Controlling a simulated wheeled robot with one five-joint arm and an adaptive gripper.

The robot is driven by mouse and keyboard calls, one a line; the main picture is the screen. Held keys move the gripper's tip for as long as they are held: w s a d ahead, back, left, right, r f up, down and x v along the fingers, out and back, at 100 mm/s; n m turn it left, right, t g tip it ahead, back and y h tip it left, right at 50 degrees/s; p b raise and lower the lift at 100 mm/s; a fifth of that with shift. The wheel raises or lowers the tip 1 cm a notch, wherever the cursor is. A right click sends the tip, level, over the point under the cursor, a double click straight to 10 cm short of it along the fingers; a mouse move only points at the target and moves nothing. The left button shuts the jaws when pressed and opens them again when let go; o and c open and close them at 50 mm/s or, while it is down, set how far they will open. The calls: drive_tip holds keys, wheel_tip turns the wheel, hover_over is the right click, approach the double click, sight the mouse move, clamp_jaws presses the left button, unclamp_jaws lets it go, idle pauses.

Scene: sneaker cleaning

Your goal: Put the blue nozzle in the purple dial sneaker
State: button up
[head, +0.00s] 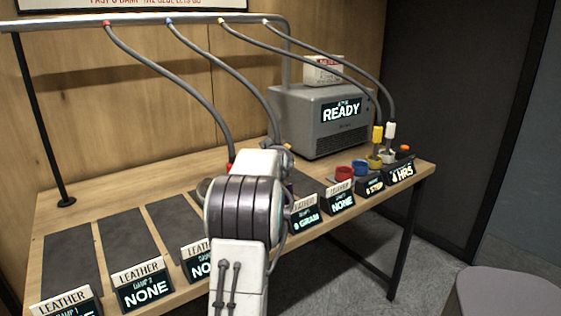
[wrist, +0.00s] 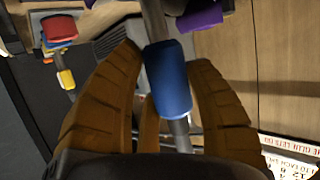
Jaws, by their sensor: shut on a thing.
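In the wrist view, my gripper (wrist: 165,75) has its brown ridged fingers closed around the blue nozzle (wrist: 168,80), which sits on a grey hose. A purple piece (wrist: 201,17) shows at the top edge, close beyond the nozzle; it is cut off, and I cannot tell whether it belongs to the purple dial sneaker. No whole sneaker is visible in either view.
A wooden table (head: 130,206) carries dark mats and label stands along its front. A grey machine (head: 315,122) reading READY stands behind. Hoses hang from an overhead rail (head: 150,20).

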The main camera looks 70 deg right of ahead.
drive_tip(key=o, duration=1.2)
drive_tip(key=shift+r, duration=0.1)
drive_tip(key=shift+a+r, duration=0.1)
drive_tip(key=shift+a, duration=0.1)
drive_tip(key=v, duration=1.1)
drive_tip(key=shift+s+a+b, duration=0.1)
drive_tip(key=shift+a+b, duration=0.2)
